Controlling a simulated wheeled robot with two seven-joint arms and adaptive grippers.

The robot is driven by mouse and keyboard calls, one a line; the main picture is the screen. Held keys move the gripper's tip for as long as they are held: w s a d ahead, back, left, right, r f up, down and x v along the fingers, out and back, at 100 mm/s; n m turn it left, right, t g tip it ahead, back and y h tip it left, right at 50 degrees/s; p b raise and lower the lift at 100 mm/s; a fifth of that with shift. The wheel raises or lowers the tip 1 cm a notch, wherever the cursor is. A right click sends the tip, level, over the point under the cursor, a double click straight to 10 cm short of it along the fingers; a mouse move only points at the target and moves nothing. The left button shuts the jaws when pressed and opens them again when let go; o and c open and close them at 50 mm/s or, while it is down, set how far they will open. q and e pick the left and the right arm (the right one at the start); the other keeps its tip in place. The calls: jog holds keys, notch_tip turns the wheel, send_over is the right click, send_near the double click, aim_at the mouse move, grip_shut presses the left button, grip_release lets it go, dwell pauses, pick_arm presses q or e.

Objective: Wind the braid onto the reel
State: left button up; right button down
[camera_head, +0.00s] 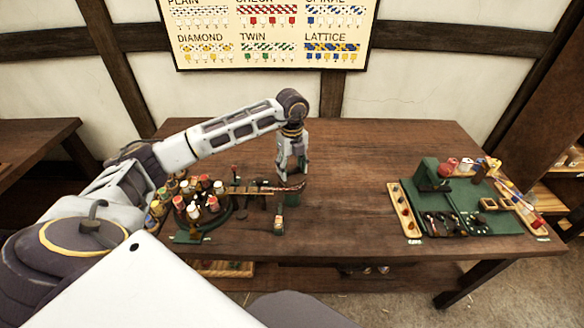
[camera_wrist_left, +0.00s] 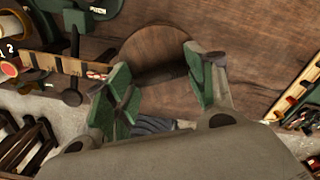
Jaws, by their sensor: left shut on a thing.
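My left gripper (camera_head: 293,172) points down over the middle of the table. In the left wrist view its green pads (camera_wrist_left: 163,92) stand apart on either side of a round wooden piece (camera_wrist_left: 158,45), apparently the reel, and it is shut on that. A round braiding stand (camera_head: 205,208) with several coloured bobbins is left of the gripper. A narrow wooden arm (camera_head: 250,190) runs from the stand to just below the gripper. My right gripper is in neither view.
A green mat (camera_head: 468,204) with tools, bobbins and a dark green device lies at the table's right. A long wooden tray (camera_head: 405,212) borders it. The table (camera_head: 345,190) between gripper and mat is clear. A small upright item (camera_head: 278,225) stands near the front edge.

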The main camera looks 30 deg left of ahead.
aim_at(292, 170)
pick_arm(q)
jog(key=shift+w+r, duration=0.1)
dwell(0.3)
jog(key=o, duration=1)
jog(key=shift+r, duration=5.9)
